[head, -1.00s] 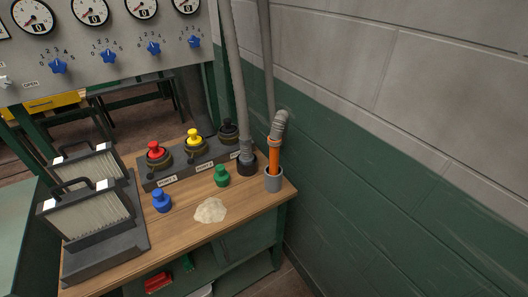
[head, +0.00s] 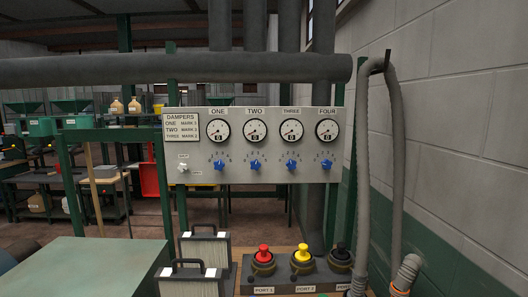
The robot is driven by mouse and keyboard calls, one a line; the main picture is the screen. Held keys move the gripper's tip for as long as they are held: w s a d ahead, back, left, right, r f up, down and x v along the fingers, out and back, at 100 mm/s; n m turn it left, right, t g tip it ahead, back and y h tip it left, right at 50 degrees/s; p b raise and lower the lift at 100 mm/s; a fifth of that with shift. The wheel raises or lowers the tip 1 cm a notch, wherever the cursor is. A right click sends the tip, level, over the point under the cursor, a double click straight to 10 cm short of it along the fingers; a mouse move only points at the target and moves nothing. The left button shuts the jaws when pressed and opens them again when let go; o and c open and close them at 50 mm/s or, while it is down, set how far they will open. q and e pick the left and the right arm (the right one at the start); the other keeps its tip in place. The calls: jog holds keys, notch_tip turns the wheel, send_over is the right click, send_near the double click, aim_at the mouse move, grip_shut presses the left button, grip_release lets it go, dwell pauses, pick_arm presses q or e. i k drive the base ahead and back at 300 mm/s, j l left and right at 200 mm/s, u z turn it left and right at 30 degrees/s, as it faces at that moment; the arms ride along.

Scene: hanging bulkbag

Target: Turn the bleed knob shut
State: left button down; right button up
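A grey panel (head: 262,190) with four gauges hangs ahead of me in the head view. A small white knob (head: 182,168) sits at its lower left and looks like the bleed knob. Small labels sit above it and to its right, too small to read, so I cannot tell its setting. Blue knobs (head: 219,165) sit under the gauges, with small number marks around them. A DAMPERS card (head: 182,127) at the panel's upper left lists marks for ONE, TWO and THREE. Neither of my grippers is in view.
Below the panel stand two filters (head: 206,248) and a port block (head: 299,272) with red, yellow and black plugs. A grey hose (head: 362,170) hangs at the right, near the wall (head: 455,130). A green surface (head: 95,266) lies at lower left.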

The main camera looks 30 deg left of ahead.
aim_at(183, 167)
jog(key=u, duration=1.7)
